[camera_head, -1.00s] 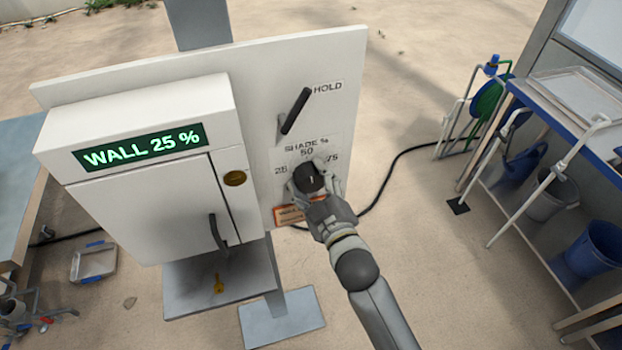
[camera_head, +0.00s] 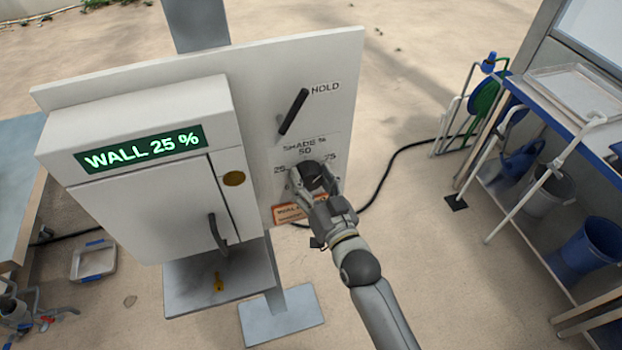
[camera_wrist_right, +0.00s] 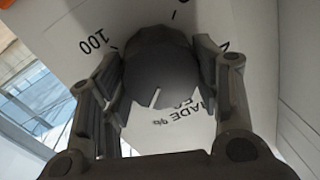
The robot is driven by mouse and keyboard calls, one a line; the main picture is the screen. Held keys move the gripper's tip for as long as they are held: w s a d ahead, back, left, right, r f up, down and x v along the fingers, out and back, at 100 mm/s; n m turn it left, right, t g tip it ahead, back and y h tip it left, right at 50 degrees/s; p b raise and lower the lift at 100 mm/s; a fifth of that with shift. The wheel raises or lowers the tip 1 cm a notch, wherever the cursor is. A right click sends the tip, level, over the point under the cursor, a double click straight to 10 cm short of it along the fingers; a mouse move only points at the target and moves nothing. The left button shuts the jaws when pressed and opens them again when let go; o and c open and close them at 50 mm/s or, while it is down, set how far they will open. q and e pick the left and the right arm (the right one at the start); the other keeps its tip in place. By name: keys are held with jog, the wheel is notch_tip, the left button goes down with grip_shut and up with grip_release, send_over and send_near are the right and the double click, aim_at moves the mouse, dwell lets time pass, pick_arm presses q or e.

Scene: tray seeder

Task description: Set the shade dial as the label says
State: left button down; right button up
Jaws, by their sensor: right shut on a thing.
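The black shade dial (camera_head: 313,175) sits on the white panel below the words SHADE % 50. My right gripper (camera_head: 314,185) is shut on it, with a finger on each side. The scale shows 25 at left and part of 75 at right. In the right wrist view the dial (camera_wrist_right: 165,70) is between the fingers, with 100 at upper left. A short white mark shows on its face; I cannot tell its exact setting. An orange label (camera_head: 288,212) below is partly hidden by the gripper and not fully readable. The green display (camera_head: 143,151) reads WALL 25 %.
A black lever (camera_head: 293,111) marked HOLD stands above the dial. A white cabinet door with a dark handle (camera_head: 218,233) is at left.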

jog(key=shift+d+f+m, duration=0.1)
jog(key=shift+m, duration=1.8)
jog(key=o, duration=1)
jog(key=shift+o, duration=0.2)
jog(key=v, duration=1.2)
jog(key=shift+f, duration=0.2)
jog(key=shift+f, duration=0.1)
